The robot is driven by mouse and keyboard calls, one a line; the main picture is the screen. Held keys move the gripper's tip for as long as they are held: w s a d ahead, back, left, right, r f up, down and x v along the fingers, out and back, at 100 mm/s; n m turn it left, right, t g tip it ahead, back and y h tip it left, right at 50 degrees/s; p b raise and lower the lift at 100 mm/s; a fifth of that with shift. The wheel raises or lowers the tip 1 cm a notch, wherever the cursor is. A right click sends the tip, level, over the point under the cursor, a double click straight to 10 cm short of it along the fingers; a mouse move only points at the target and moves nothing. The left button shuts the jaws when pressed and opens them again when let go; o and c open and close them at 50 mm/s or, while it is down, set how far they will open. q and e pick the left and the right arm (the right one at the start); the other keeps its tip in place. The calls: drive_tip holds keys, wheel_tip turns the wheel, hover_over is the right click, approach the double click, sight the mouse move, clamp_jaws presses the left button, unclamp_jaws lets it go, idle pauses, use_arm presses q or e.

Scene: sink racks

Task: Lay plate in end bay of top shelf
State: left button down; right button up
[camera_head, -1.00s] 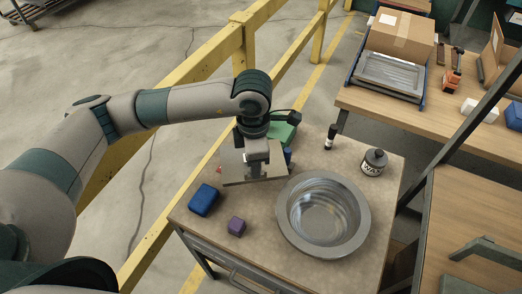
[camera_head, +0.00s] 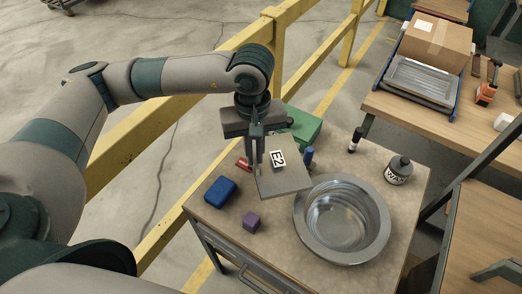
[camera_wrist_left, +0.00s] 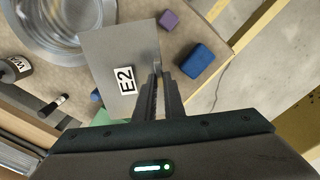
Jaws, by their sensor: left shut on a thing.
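A flat grey square plate with a white E2 label (camera_head: 284,182) hangs over the small table, tilted toward the head camera. My left gripper (camera_head: 257,160) is shut on one edge of it. In the left wrist view the plate (camera_wrist_left: 113,50) reaches out from between the fingers (camera_wrist_left: 160,90), with the label near the grip. I cannot tell how far it is above the tabletop. No shelf bay that I can identify as the end bay shows. My right gripper is not in view.
The table (camera_head: 290,260) bears a round metal basin (camera_head: 345,255), a blue block (camera_head: 220,191), a purple block (camera_head: 251,221), a green box (camera_head: 303,128) and a WAX bottle (camera_head: 398,170). A yellow railing (camera_head: 150,135) runs behind. A wooden bench (camera_head: 410,115) stands at right.

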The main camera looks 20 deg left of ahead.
use_arm(q)
drive_tip(key=m, duration=0.2)
drive_tip(key=s+a+r+m, duration=0.1)
drive_tip(key=m, duration=0.1)
drive_tip(key=a+m, duration=0.1)
drive_tip(key=m, duration=0.2)
drive_tip(key=shift+s+r+b, duration=0.15)
drive_tip(key=shift+b, duration=0.25)
drive_tip(key=shift+d, duration=0.1)
